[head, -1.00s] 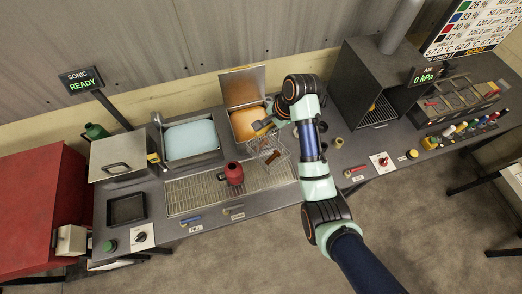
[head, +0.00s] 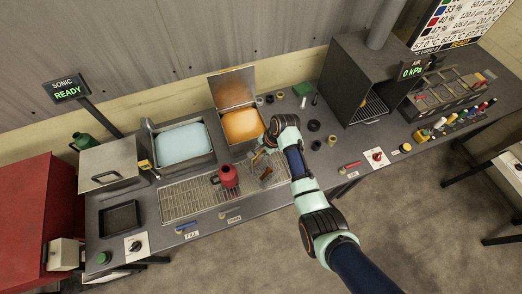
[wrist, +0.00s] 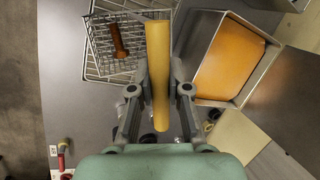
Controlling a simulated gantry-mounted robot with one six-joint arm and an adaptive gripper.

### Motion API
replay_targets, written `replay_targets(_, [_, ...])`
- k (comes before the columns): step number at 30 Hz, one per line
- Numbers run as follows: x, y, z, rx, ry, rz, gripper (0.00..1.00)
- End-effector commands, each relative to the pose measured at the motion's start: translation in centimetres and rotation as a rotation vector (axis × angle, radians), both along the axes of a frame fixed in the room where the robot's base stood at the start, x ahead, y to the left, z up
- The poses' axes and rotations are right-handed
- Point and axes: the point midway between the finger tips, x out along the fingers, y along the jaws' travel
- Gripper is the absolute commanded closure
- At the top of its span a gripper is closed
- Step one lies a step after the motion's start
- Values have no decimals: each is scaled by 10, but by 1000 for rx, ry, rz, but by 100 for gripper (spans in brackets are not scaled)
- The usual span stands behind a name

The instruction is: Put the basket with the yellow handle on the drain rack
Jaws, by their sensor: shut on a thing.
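The basket (head: 257,178) is a wire mesh basket with a brown part inside; it is over the right end of the drain rack (head: 187,203). My gripper (head: 262,156) is shut on the basket's yellow handle. In the wrist view the yellow handle (wrist: 158,55) lies between my gripper's fingers (wrist: 160,85), and the mesh basket (wrist: 101,38) shows beyond, with a rack edge below it. I cannot tell whether the basket touches the rack.
Behind are an open orange-filled tank (head: 242,124) and a blue-filled tank (head: 183,142). A dark hood (head: 349,85) stands to the right. The rack's left part is clear.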

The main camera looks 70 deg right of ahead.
Motion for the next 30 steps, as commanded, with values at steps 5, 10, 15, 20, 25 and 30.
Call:
replay_targets(5, [1, -1, 2, -3, -2, 0, 100])
replay_targets(10, [0, 0, -1, 0, -1, 0, 75])
replay_targets(15, [0, 0, -1, 0, -1, 0, 59])
replay_targets(20, [0, 0, -1, 0, -1, 0, 59])
replay_targets(25, [-2, -1, 10, -3, -2, 0, 59])
replay_targets(30, [-16, 0, 47, -5, -3, -2, 59])
